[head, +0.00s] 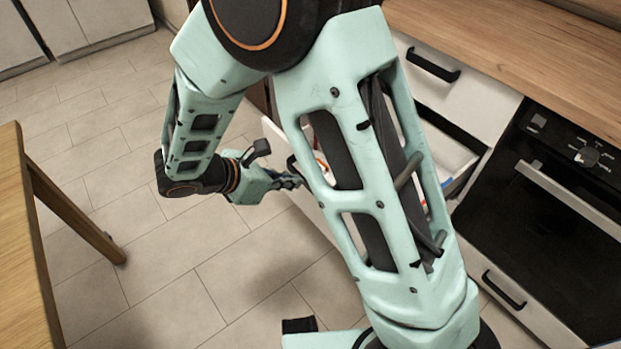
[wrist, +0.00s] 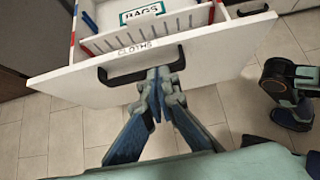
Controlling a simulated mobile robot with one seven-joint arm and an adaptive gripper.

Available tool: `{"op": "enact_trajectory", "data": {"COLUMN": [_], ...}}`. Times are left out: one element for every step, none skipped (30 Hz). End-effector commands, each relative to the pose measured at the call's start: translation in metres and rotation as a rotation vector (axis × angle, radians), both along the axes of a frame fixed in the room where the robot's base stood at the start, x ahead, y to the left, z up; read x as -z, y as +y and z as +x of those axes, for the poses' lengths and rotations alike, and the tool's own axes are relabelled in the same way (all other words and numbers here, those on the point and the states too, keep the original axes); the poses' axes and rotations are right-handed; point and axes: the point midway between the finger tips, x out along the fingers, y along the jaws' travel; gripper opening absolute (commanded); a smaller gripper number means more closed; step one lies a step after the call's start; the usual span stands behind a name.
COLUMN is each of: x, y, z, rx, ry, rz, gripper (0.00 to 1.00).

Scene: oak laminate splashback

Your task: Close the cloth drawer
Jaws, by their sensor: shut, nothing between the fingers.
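The cloth drawer (wrist: 222,56) is pulled open, and its white front carries the label "CLOTHS" on its top edge. Its black bar handle (wrist: 113,77) is in the middle of the front. In the head view the drawer's open part (head: 309,204) shows low behind my arm, which hides most of it. My gripper (wrist: 158,74) is shut and empty, its fingertips at the handle; I cannot tell whether they touch it. In the head view my gripper (head: 293,182) is at the left side of the drawer front, partly hidden by my arm.
Inside the drawer are a slotted divider and a "BAGS" label (wrist: 142,12). A closed drawer with a black handle (head: 433,66) is above, under the wooden worktop (head: 510,45). An oven (head: 545,205) stands to the right. A wooden table (head: 22,240) is at left; tiled floor between is clear.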

Motion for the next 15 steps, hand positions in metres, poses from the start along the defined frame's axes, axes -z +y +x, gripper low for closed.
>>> {"op": "enact_trajectory", "data": {"x": [0.005,0.007,0.012,0.016,0.020,0.025,0.030,0.033,0.038,0.042,0.045,0.049,0.052,0.054,0.057], "y": [-0.004,-0.007,-0.011,-0.014,-0.018,-0.023,-0.027,-0.030,-0.035,-0.038,-0.041,-0.044,-0.047,-0.050,-0.053], "z": [0.002,0.004,0.006,0.008,0.010,0.014,0.016,0.018,0.021,0.023,0.026,0.028,0.030,0.032,0.034], "rx": [0.001,0.002,0.003,0.004,0.004,0.005,0.004,0.004,0.004,0.005,0.003,0.004,0.004,0.004,0.005], "ry": [0.000,-0.001,0.000,0.002,0.002,0.002,0.003,0.003,0.003,0.003,0.002,0.003,0.003,0.002,0.002], "rz": [-0.002,-0.002,-0.002,-0.001,-0.001,-0.003,-0.002,-0.002,-0.002,-0.002,-0.001,-0.001,-0.001,-0.001,-0.001], "gripper": [0.00,0.00,0.00,0.00,0.00,0.00,0.00,0.00,0.00,0.00,0.00,0.00,0.00,0.00,0.00]}}
